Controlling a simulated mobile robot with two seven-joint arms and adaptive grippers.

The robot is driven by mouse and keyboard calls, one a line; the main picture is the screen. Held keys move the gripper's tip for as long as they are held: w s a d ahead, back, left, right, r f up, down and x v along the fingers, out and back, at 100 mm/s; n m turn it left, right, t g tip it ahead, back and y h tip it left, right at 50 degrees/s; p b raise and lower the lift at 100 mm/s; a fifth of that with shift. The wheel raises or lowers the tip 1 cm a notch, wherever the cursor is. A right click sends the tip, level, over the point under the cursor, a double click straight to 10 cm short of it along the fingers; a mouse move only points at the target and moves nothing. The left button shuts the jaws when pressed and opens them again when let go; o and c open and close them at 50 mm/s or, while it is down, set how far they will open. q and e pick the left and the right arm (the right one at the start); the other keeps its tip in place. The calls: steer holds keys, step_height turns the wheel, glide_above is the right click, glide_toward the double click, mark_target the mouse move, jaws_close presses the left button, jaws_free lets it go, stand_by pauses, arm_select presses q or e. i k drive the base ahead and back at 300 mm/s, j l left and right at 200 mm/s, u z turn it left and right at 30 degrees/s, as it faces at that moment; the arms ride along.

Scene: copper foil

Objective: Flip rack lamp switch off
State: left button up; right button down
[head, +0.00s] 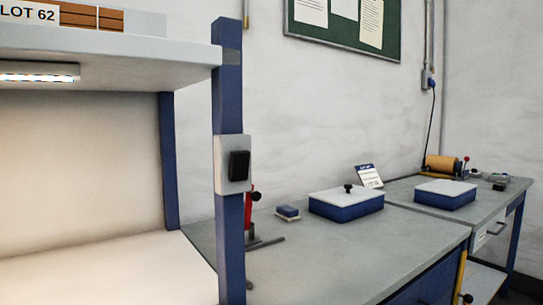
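The rack lamp switch is a black rocker (239,166) on a pale grey plate (223,165), fixed to the rack's blue front post (229,90). The rack lamp (38,77) is a light strip under the upper shelf at the left. It glows, and the shelf and back panel below it are brightly lit. Neither of my grippers shows in the head view.
The rack's upper shelf (130,62) juts out at the left. Right of the post, a grey bench (330,245) holds a blue box with a white lid (345,203), a small blue block (287,212) and a red tool (249,212). A second bench (405,190) stands farther right.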

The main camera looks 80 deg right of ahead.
mark_target(239, 161)
steer(key=k+z, duration=0.15)
steer(key=z, duration=1.6)
